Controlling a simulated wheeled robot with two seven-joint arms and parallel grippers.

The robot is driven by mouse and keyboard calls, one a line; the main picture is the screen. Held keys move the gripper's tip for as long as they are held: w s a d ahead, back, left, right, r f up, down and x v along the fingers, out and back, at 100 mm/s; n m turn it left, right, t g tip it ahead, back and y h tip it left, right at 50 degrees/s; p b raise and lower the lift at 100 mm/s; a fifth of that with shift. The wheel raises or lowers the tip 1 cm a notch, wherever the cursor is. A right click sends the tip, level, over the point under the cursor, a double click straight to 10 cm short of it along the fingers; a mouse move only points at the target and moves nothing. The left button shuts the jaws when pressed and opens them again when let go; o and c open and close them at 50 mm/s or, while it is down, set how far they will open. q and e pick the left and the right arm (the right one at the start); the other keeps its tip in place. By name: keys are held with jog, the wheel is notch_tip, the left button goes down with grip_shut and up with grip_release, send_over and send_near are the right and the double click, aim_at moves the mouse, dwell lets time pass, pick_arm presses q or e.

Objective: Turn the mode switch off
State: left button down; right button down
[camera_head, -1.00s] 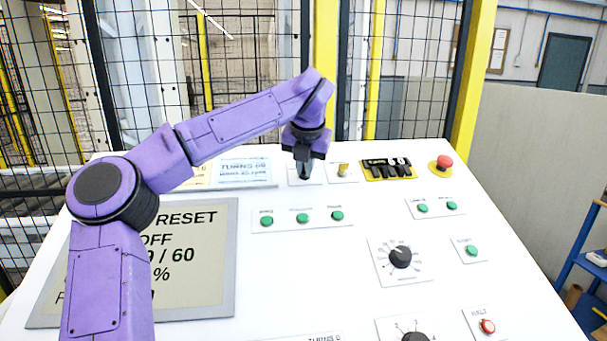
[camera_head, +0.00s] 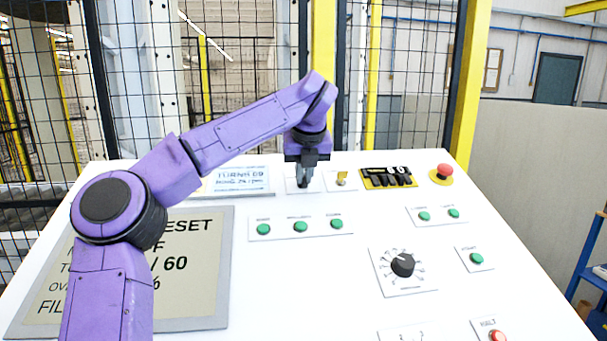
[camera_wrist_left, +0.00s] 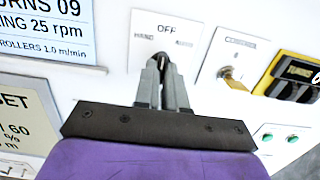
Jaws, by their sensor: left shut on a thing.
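My right gripper is not in view.
A brass key switch (camera_head: 341,179) is close on the right, then a yellow-and-black block (camera_head: 388,178) and a red mushroom button (camera_head: 443,174). A small display (camera_head: 240,180) stands left. Green buttons (camera_head: 300,227) and a black dial (camera_head: 402,264) lie nearer.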

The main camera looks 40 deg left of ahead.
pick_arm(q)
jog(key=shift+a+r, duration=0.1)
jog(key=shift+r, duration=0.05)
jog(key=c, duration=1.4)
grip_release()
jog(key=shift+o, duration=1)
jog(key=shift+w+a+f, duration=0.15)
jog(key=shift+w+f, duration=0.1)
jog(key=v, duration=1)
jog(key=shift+r, duration=0.25)
jog(key=shift+s, duration=0.1)
